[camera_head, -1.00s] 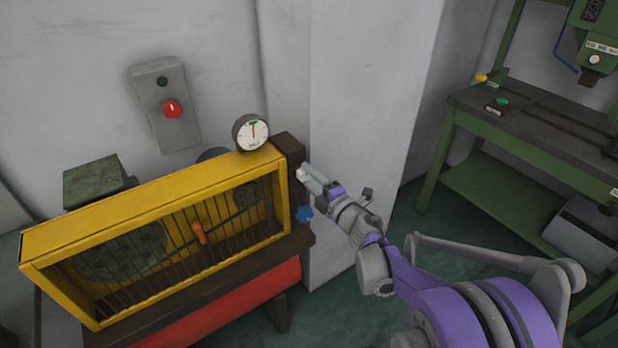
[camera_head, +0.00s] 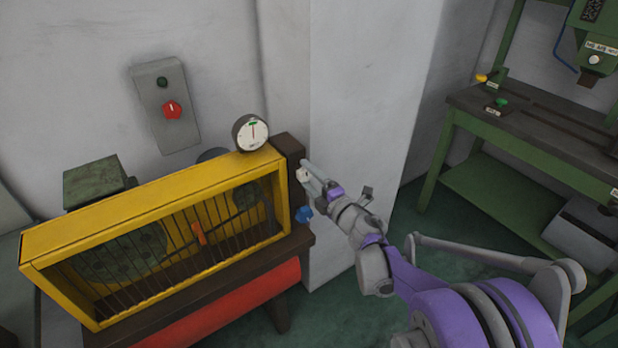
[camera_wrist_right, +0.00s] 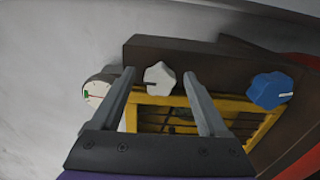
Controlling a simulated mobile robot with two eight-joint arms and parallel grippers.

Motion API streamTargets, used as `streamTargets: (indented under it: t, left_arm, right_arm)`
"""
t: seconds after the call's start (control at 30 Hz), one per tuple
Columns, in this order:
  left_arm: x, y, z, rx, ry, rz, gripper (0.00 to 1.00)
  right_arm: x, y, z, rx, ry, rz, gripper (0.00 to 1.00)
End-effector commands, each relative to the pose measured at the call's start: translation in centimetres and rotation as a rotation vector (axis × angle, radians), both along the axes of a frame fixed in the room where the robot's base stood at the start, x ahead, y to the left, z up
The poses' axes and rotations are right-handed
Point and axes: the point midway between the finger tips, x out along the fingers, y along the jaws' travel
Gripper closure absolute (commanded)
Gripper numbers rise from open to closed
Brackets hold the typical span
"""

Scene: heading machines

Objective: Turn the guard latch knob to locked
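A white knob (camera_head: 302,175) and a blue knob (camera_head: 304,214) are on the dark end post of the yellow machine guard (camera_head: 150,200). I cannot tell from any label which one is the guard latch knob. My right gripper (camera_head: 307,170) is at the white knob. In the right wrist view the gripper (camera_wrist_right: 160,85) is open, one finger on each side of the white knob (camera_wrist_right: 159,77), with a gap on both sides. A dark mark on that knob points left. The blue knob (camera_wrist_right: 271,90) is off to the right, clear of the fingers. My left gripper is out of view.
A round dial gauge (camera_head: 250,132) sits on top of the guard's right end. A grey wall box with a red knob (camera_head: 172,110) is behind. An orange handle (camera_head: 199,233) shows in the barred opening. A green bench (camera_head: 520,140) stands at right.

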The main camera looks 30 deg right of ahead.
Motion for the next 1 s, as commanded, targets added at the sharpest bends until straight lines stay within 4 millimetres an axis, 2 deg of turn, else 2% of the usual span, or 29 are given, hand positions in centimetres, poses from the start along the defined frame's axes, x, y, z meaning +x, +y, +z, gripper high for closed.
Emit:
streamTargets:
  t: [0.27,0.37,0.7,0.83,1.0]
  left_arm:
    - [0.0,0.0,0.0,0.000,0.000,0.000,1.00]
    - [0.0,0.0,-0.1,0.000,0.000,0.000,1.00]
    - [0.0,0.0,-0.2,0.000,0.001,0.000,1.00]
    - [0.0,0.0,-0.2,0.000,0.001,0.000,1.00]
    - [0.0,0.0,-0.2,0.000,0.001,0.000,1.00]
  right_arm:
    - [-0.6,-0.1,0.0,0.000,0.000,-0.002,0.22]
    - [-2.0,-0.2,0.0,-0.001,0.000,-0.002,0.22]
    - [-8.7,-0.7,0.0,0.000,0.000,-0.003,0.22]
    - [-10.1,-0.9,0.0,-0.001,0.000,-0.002,0.22]
    - [-10.8,-0.9,0.0,0.000,0.000,-0.001,0.22]
